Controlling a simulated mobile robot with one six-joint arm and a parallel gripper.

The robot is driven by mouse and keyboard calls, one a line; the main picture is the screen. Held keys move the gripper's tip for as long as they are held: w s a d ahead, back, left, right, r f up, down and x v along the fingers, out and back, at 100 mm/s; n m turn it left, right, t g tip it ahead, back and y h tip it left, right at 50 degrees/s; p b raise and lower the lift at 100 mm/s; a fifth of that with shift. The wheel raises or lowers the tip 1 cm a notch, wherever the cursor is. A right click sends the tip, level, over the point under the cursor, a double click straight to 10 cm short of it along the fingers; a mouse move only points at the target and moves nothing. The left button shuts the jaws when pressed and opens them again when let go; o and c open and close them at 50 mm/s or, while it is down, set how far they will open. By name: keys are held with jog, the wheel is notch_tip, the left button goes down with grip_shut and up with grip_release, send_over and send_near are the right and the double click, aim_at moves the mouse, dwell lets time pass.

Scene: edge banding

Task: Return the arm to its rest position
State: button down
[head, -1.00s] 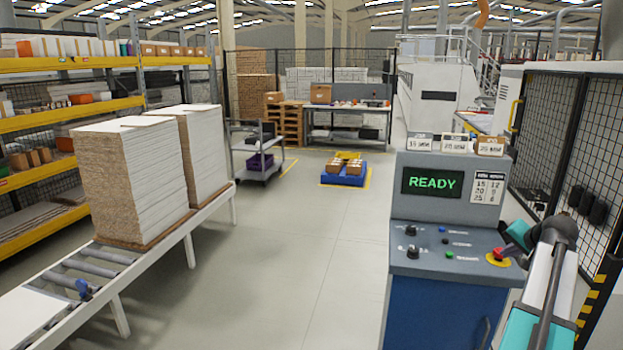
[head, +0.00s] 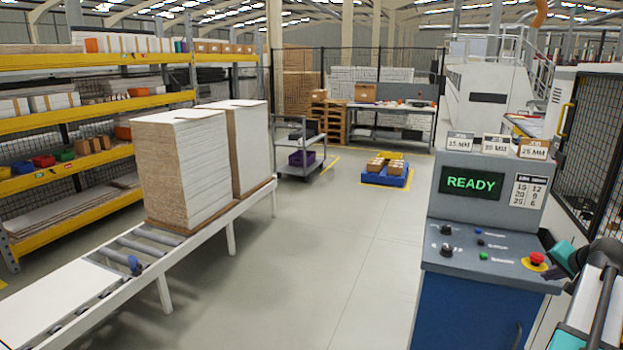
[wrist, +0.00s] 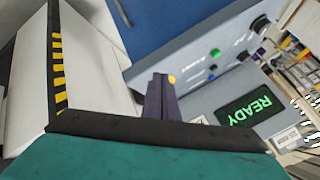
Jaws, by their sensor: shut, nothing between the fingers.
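My arm, teal, white and black, shows at the lower right edge of the head view, beside the control console (head: 480,265). In the wrist view my gripper (wrist: 160,98) has its dark fingers together, with nothing seen between them. The fingers appear in front of the console, and I see no clear contact with it. The console's screen (head: 472,183) reads READY in green; the wrist view shows this screen (wrist: 250,108) turned over. A red button (head: 537,258) on a yellow ring sits at the console's right, close to my arm.
A roller conveyor (head: 150,240) with two board stacks (head: 180,170) stands on the left, before yellow shelving (head: 90,125). A blue pallet (head: 386,179) with boxes and a cart (head: 301,160) stand farther back. Open floor (head: 320,260) lies between conveyor and console. Mesh fencing (head: 590,150) is at right.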

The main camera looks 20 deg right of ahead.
jog(key=w+a+f+n+g+y, duration=0.1)
jog(key=w+a+f+n+y, duration=0.15)
jog(key=a+f, duration=0.65)
jog(key=w+a+f+n+g+y, duration=0.1)
jog(key=w+a+f, duration=0.3)
jog(key=a+f, duration=0.55)
jog(key=w+a+f+n+g+y, duration=0.1)
jog(key=w+a+f, duration=0.2)
jog(key=a+f, duration=0.65)
jog(key=s+a+f+n+g+y+b, duration=0.1)
jog(key=a+f+n+g, duration=0.1)
jog(key=a+f, duration=0.8)
jog(key=s+a+f+n+g, duration=0.1)
jog(key=s+a+f, duration=0.25)
jog(key=a, duration=0.25)
jog(key=s+a+f+n+g, duration=0.1)
jog(key=s+a+f+g, duration=0.1)
jog(key=a+f, duration=0.25)
jog(key=s+a+f+n+g, duration=0.1)
jog(key=s+a+f+n, duration=0.1)
jog(key=s+a, duration=0.4)
jog(key=s+a+f+n+g+h+b, duration=0.1)
jog(key=s+a+f+n+g, duration=0.1)
jog(key=s+a+f, duration=0.3)
jog(key=s+a+f+n+g, duration=0.2)
jog(key=s+a+f, duration=0.2)
jog(key=s+a, duration=0.3)
jog(key=s, duration=0.5)
jog(key=shift+s+a+f, duration=0.15)
jog(key=shift+s, duration=0.15)
